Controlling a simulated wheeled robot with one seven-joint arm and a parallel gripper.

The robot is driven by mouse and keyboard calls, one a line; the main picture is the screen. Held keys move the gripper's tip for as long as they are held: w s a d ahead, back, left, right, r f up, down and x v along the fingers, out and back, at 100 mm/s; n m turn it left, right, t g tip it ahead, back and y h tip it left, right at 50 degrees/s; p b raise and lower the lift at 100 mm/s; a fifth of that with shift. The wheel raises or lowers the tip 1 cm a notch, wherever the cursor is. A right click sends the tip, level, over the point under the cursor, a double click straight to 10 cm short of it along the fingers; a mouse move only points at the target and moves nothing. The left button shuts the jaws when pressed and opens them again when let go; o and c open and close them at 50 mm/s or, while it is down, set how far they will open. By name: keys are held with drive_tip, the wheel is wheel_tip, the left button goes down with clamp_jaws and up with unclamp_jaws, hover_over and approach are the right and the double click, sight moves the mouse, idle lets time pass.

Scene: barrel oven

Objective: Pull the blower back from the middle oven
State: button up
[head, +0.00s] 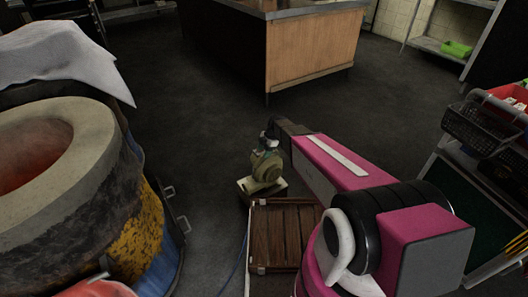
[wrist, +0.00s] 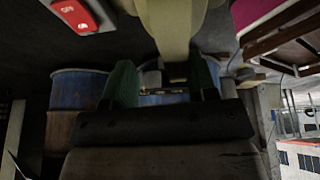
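The green blower (head: 264,168) stands on a small pale base on the floor in the head view, right of the nearest barrel oven (head: 90,190) and apart from it. My gripper (head: 270,132) is at the blower's top, reaching from the right. In the wrist view, the green-padded fingers (wrist: 165,84) are spread wide. A beige part (wrist: 172,25), which looks like the blower's, comes down and ends in a dark piece between them, with gaps visible beside it. I cannot tell which oven is the middle one.
A wooden slatted crate (head: 285,232) sits just in front of the blower, beside my arm. A wood-panelled counter (head: 310,48) stands behind, with bare floor before it. A grey cloth (head: 60,55) covers the far oven. A rack with baskets (head: 485,125) is at right.

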drive_tip(key=v, duration=1.1)
drive_tip(key=s+d+r+m+t+h, duration=0.1)
drive_tip(key=s+d+r+m+h, duration=0.1)
drive_tip(key=s+d+m, duration=0.6)
drive_tip(key=s+d+r+m+t+h, duration=0.1)
drive_tip(key=s+d+r+m, duration=0.4)
drive_tip(key=m, duration=1.2)
drive_tip(key=s+d, duration=0.3)
drive_tip(key=s, duration=0.3)
drive_tip(key=shift+s+d+r+h, duration=0.2)
drive_tip(key=shift+s+r+h, duration=0.05)
drive_tip(key=shift+s+h, duration=0.15)
